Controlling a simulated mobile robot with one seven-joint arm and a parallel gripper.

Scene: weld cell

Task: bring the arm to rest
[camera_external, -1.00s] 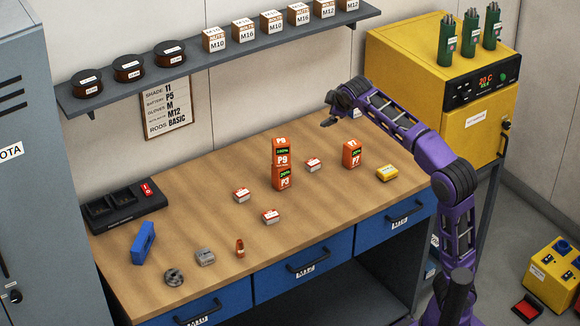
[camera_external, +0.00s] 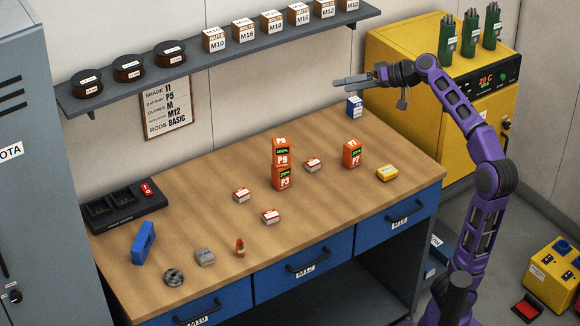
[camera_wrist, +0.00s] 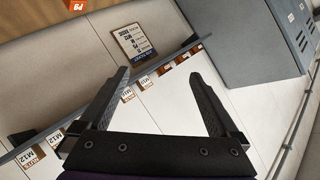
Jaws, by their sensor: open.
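My gripper (camera_external: 350,82) is at the end of my purple arm, raised above the back right of the workbench and below the right end of the wall shelf. Its fingers point left. In the wrist view my gripper (camera_wrist: 165,100) has its two dark fingers spread apart with nothing between them. Past the fingers the wrist view shows the shelf, the wall and the sign, tilted.
The workbench (camera_external: 215,215) holds stacked orange batteries (camera_external: 282,165), another orange battery (camera_external: 351,154), a yellow box (camera_external: 387,173) and a blue box (camera_external: 354,107). The shelf (camera_external: 225,58) carries spools and labelled boxes. A yellow oven (camera_external: 480,130) stands behind my arm.

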